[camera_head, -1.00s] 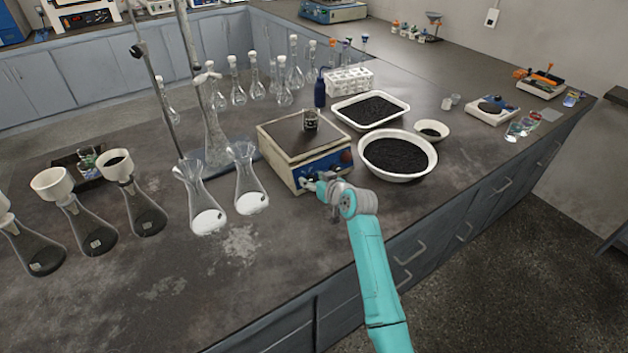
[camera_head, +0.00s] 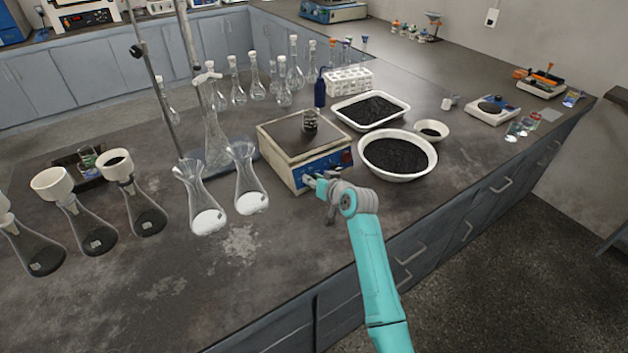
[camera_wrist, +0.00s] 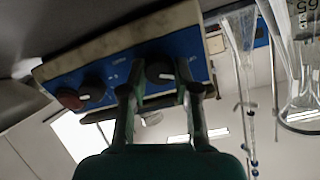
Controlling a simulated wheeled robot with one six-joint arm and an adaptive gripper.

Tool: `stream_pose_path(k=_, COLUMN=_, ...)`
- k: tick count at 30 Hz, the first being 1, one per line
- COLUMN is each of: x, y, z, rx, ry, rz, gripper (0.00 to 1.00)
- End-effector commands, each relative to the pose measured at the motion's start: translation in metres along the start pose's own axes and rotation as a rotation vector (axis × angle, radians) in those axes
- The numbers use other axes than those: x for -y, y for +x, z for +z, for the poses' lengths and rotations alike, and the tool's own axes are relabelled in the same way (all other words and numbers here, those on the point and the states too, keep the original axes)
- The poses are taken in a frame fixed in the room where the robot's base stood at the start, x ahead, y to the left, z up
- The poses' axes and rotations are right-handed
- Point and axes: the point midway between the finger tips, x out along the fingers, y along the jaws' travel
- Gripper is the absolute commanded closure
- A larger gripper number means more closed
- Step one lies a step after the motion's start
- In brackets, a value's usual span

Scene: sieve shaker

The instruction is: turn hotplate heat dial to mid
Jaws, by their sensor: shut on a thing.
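The hotplate (camera_head: 285,140) stands on the bench with a pale body, flat top and blue front panel. Its panel (camera_wrist: 125,72) fills the upper wrist view, tilted. My gripper (camera_head: 312,184) is at the left part of that panel in the head view. In the wrist view my gripper (camera_wrist: 155,82) is shut on a black dial (camera_wrist: 160,70), with a finger on each side. A white mark shows on this dial, pointing roughly to the right. A second black dial (camera_wrist: 92,87) and a red button (camera_wrist: 69,98) sit to its left, untouched. The panel lettering is too small to read.
Two flasks with white contents (camera_head: 207,220) are left of the hotplate. A round white bowl (camera_head: 398,178) of dark grains and a white tray (camera_head: 345,117) are to its right. The bench front is clear.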

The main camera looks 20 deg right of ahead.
Motion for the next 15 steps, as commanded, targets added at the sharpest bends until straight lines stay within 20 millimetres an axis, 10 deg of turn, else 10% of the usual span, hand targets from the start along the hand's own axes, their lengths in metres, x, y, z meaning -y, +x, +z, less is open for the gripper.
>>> stream_pose_path(k=15, x=-0.0012, y=0.0001, z=-0.0003, rx=0.018, ry=0.487, rz=-0.003, gripper=1.0)
